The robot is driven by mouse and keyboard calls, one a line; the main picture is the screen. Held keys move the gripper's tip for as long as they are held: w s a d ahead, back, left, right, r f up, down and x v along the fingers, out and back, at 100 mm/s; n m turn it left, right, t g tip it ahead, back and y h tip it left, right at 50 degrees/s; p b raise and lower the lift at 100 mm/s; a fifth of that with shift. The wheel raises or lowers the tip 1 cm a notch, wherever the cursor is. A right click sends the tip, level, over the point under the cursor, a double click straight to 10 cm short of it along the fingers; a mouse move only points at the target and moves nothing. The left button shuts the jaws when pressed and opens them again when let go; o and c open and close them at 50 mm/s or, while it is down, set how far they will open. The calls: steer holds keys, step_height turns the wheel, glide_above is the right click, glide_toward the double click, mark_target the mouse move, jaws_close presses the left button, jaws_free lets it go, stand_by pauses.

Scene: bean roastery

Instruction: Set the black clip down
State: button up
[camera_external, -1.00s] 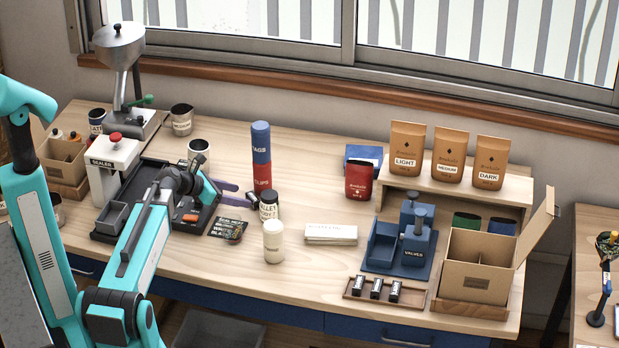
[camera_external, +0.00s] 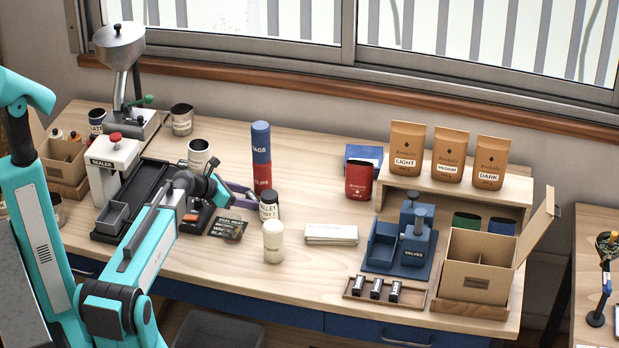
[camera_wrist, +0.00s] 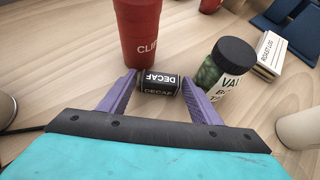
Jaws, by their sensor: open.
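A small black clip with white DECAF lettering (camera_wrist: 158,83) lies on its side on the wooden table, between and just beyond the purple fingertips in the wrist view. My gripper (camera_wrist: 158,92) is open, with a finger to either side of the clip; I cannot tell whether either touches it. In the external view my gripper (camera_external: 245,194) is low over the table, left of the dark-lidded jar, and the clip cannot be made out there.
The red CLIPS cup (camera_wrist: 150,32) stands just behind the clip. The dark-lidded jar (camera_wrist: 225,72) stands close on the right. A white-lidded container (camera_external: 273,242) is in front. A tray (camera_external: 348,292) holds three black labelled pieces.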

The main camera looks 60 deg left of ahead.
stand_by(0.3)
steer(key=c, duration=0.9)
steer(key=shift+o, duration=0.2)
steer(key=shift+r, duration=0.15)
step_height(320, 180, up, 28)
steer(key=b, duration=0.4)
steer(key=shift+b, duration=0.35)
stand_by(0.4)
